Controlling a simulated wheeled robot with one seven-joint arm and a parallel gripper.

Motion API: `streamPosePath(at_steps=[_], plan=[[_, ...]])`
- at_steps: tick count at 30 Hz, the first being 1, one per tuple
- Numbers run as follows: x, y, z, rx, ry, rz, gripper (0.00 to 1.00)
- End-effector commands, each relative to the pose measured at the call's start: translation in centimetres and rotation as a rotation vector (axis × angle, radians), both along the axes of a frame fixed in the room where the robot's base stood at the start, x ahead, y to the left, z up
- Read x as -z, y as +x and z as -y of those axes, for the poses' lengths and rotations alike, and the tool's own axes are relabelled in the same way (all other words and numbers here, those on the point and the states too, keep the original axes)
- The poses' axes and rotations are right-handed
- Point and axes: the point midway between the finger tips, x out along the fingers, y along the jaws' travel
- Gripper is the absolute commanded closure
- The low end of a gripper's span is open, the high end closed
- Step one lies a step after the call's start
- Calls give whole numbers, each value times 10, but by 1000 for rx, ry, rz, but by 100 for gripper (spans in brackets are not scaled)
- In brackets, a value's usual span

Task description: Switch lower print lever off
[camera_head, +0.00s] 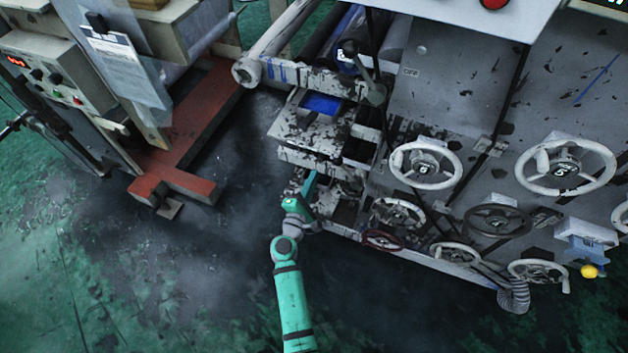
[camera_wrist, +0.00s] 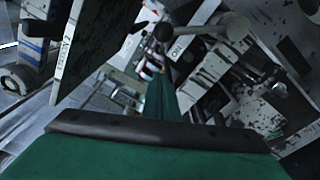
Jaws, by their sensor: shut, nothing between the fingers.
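In the wrist view my gripper (camera_wrist: 160,95) shows closed fingers and holds nothing.
Several handwheels (camera_head: 426,164) stick out from the machine's panel at right. Metal trays (camera_head: 315,130) and rollers (camera_head: 262,68) jut out near my gripper. A red floor frame (camera_head: 190,125) and a control box (camera_head: 45,75) stand at left. The dark floor between is clear.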

Motion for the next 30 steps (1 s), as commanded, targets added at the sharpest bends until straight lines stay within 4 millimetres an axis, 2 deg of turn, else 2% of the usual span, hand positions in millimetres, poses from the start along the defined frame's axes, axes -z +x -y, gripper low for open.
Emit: streamPosePath(at_steps=[6, 14, 21, 30], plan=[[1, 38, 10, 1, 0, 0, 100], [1, 71, 19, 2, 1, 1, 100], [-9, 52, 39, 2, 1, -1, 100], [-15, 46, 49, 1, 0, 0, 100]])
